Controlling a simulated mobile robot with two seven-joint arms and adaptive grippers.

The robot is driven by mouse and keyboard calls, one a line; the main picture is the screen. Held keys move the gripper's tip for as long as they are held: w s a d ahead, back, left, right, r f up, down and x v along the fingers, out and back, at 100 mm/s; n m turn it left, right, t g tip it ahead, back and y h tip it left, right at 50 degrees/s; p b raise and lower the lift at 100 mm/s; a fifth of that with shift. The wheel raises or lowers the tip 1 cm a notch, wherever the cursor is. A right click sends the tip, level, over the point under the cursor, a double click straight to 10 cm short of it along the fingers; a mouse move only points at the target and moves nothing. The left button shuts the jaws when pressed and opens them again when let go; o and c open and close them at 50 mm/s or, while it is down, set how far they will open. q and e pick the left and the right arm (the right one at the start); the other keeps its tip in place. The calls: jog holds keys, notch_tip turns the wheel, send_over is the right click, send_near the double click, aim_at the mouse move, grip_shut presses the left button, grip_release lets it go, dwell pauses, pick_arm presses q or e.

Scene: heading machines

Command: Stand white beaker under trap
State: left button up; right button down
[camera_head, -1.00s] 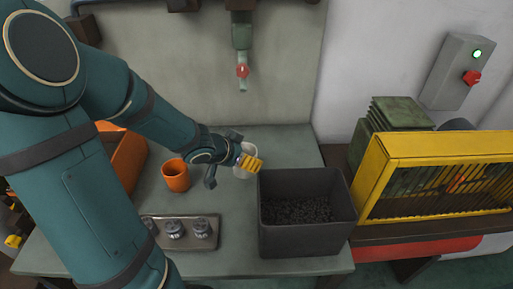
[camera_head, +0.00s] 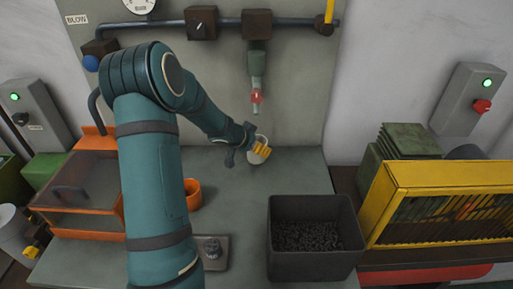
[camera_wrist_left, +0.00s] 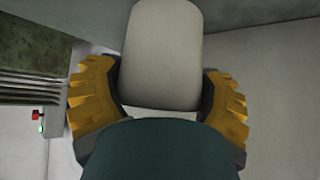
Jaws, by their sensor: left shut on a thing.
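The white beaker (camera_head: 257,156) is held in my left gripper (camera_head: 255,150) above the back part of the workbench. In the left wrist view the beaker (camera_wrist_left: 163,55) sits between the two yellow-padded fingers (camera_wrist_left: 160,105), which press on its sides. The trap (camera_head: 257,80) is a green vertical pipe on the back panel with a red-handled valve (camera_head: 257,97) and a short outlet below it. In the head view the beaker is below the outlet, with a small gap between them. Whether its base touches the bench cannot be told. My right gripper is not in view.
A dark bin of black pieces (camera_head: 318,204) stands at the bench's front right. An orange cup (camera_head: 193,194) and a metal tray (camera_head: 218,262) are partly behind my arm. An orange-framed box (camera_head: 80,190) is at left, a yellow guard (camera_head: 440,170) at right. The bench right of the beaker is clear.

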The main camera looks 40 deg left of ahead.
pick_arm(q)
jog(key=shift+w+a+f, duration=0.1)
jog(key=shift+w+a, duration=0.4)
jog(key=shift+w, duration=0.1)
notch_tip(320, 180, down, 4)
jog(key=b, duration=0.3)
jog(key=shift+r, duration=0.25)
jog(key=shift+r, duration=0.1)
jog(key=o, duration=1.1)
jog(key=shift+f, duration=0.2)
jog(key=shift+o, duration=0.2)
